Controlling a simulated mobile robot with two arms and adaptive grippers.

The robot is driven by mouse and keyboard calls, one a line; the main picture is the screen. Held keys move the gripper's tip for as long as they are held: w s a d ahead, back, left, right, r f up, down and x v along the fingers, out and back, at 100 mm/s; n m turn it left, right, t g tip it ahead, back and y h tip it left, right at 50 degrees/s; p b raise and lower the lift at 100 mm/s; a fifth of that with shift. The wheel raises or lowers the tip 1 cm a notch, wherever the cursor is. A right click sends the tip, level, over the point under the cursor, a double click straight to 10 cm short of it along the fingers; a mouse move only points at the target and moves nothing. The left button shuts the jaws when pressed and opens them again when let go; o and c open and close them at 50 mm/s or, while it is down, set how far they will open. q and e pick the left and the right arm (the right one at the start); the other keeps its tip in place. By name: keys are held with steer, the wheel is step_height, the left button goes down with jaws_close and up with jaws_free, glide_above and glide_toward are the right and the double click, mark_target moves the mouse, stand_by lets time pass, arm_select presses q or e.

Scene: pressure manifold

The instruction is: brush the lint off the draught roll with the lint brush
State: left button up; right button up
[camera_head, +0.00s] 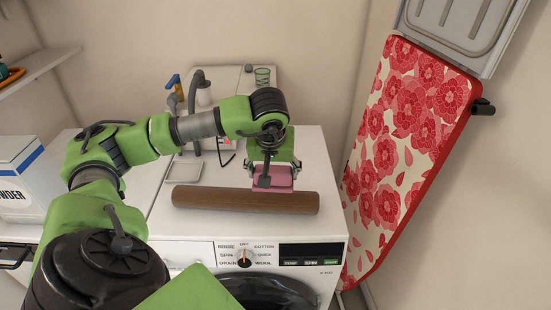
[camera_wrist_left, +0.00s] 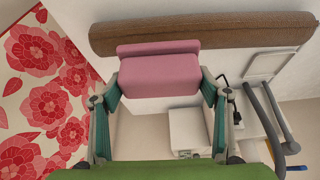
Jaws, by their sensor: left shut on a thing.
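The draught roll (camera_head: 215,198) is a long brown cylinder lying across the top of the white washing machine. In the left wrist view the roll (camera_wrist_left: 245,30) runs across the top of the picture. My left gripper (camera_head: 272,178) is above the roll, toward its right part, and is shut on the pink lint brush (camera_head: 285,180). In the left wrist view the brush (camera_wrist_left: 160,75) sits between the fingers, its far edge overlapping the roll. I cannot tell whether the brush touches the roll. No lint can be made out. My right gripper is not in view.
The washing machine top (camera_head: 320,170) is bare to the right of the roll. A small tray (camera_head: 184,171) and a grey tap (camera_head: 194,100) are behind on the left. A patterned ironing board (camera_head: 405,130) leans at the right. A powder box (camera_head: 18,180) stands at far left.

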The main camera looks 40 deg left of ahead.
arm_select(q)
step_height(320, 180, up, 2)
steer(key=shift+w+p, duration=0.1)
steer(key=shift+p, duration=0.35)
steer(key=shift+r, duration=0.4)
steer(key=shift+d, duration=0.1)
